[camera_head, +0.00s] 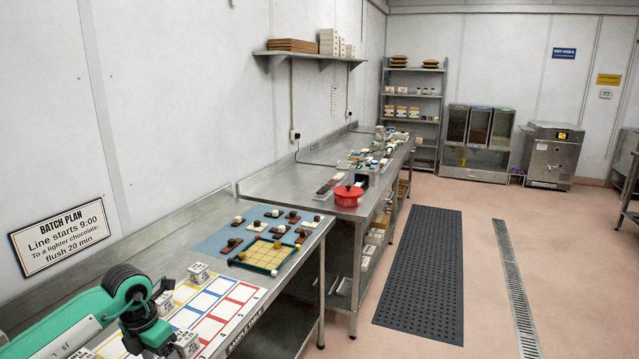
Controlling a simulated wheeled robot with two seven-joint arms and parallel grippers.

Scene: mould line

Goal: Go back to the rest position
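My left arm (85,312), green with dark grey joints, comes in at the lower left over the near steel bench. Its dark end, where my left gripper (160,340) is, sits low over the white sheet with coloured boxes. A small white labelled block (186,343) is right beside it; I cannot tell whether they touch. The fingers are not clear, so open or shut cannot be told. My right gripper is not in view.
On the near bench (202,212) are the sheet (228,300) with white blocks, a blue mat (228,236) with dark and white pieces, and a green-edged tray (263,254). A red pot (348,196) stands on the farther bench. The floor (480,225) is open around a black mat (425,270).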

